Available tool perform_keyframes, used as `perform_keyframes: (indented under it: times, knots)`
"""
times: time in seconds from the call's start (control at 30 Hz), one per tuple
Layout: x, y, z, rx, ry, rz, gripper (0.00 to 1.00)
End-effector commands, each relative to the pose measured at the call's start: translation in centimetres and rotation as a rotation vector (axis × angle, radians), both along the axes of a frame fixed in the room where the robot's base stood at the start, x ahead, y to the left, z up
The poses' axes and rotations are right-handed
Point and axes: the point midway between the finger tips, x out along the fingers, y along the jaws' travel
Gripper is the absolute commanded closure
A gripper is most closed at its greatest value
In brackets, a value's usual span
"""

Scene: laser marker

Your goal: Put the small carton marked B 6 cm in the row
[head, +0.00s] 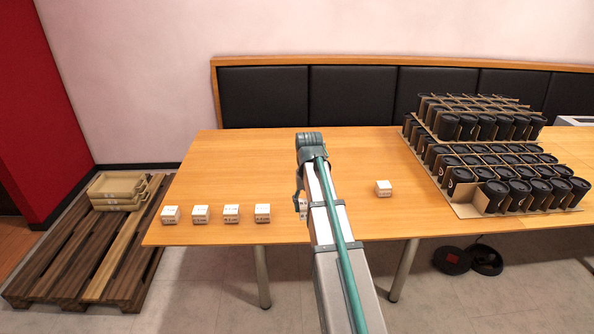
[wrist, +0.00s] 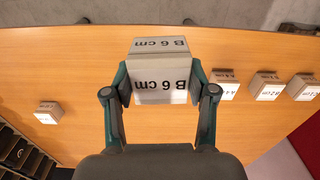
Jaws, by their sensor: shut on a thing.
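The small carton marked B 6 cm (wrist: 160,80) is white on top, with its label upside down in the wrist view. My gripper (wrist: 160,90) is shut on it, one finger on each side. In the head view a strip of the carton (head: 302,204) shows beside my arm, which hides the rest. My gripper (head: 299,192) is at the right end of a row of several small labelled cartons; the nearest is this carton (head: 263,213). I cannot tell whether the held carton touches the table.
A lone small carton (head: 384,189) stands right of my arm on the wooden table (head: 230,170). Stacked black cups in cardboard carriers (head: 500,165) fill the table's right side. The table behind the row is clear. A pallet (head: 80,250) lies on the floor at left.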

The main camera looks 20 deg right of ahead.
Motion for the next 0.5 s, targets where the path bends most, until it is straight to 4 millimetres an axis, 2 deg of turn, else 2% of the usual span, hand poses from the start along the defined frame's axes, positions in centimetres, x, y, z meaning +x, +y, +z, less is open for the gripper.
perform_keyframes:
  times: [0.07,0.23,0.5]
  knots:
    - [-0.4,0.1,-0.1,0.000,-0.001,-0.032,0.80]
    - [0.9,-0.2,-0.4,0.000,0.000,-0.080,0.80]
    - [6.5,-1.4,-2.6,0.000,0.001,-0.080,0.80]
